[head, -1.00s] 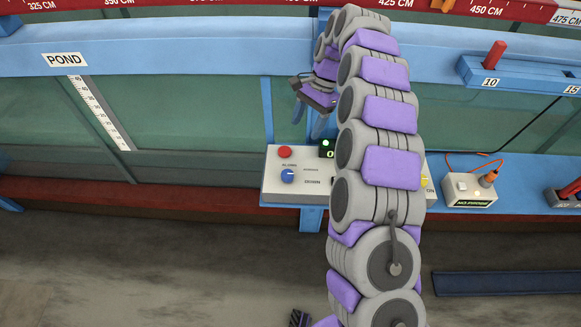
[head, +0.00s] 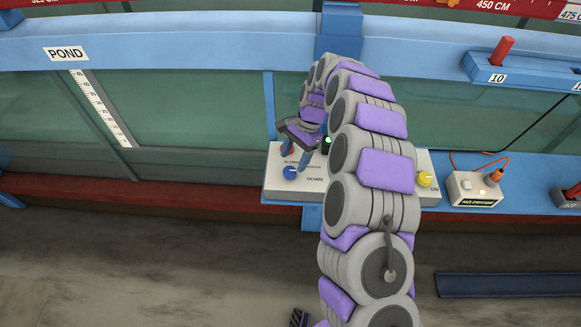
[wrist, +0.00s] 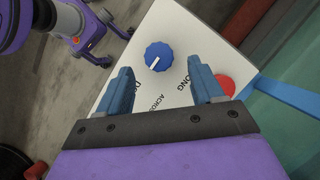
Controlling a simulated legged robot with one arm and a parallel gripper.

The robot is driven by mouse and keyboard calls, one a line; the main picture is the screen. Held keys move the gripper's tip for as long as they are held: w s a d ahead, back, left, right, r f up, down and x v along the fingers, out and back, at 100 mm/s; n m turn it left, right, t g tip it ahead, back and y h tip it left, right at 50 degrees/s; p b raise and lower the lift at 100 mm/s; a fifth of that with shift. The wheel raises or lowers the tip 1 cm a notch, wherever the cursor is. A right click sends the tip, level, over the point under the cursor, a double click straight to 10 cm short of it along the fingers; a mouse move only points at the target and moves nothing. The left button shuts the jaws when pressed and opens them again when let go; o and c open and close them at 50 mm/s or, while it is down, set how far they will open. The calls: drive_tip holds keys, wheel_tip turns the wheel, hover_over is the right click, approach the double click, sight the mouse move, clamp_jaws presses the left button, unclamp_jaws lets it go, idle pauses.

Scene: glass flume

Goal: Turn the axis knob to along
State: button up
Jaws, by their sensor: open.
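The blue axis knob (head: 290,172) sits on the left part of the pale control panel (head: 276,189), by the words ALONG and DOWN. In the wrist view the knob (wrist: 159,56) shows a white pointer line and lies beyond the fingertips, roughly between their lines. Lettering that reads ACROSS and part of ALONG is printed beside it. My gripper (head: 296,160) is open and empty above the panel's left end, close to the knob. Its two blue fingers also show in the wrist view (wrist: 160,82), apart from the knob.
A red button (wrist: 226,85) is beside the right finger. A yellow knob (head: 425,179) is at the panel's right end, partly near my arm. A grey box (head: 470,192) with an orange cable stands further right. The glass wall (head: 190,110) rises behind the panel.

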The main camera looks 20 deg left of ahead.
sight(290, 170)
drive_tip(key=shift+x, duration=2.1)
drive_tip(key=shift+d, duration=0.1)
drive_tip(key=c, duration=1.1)
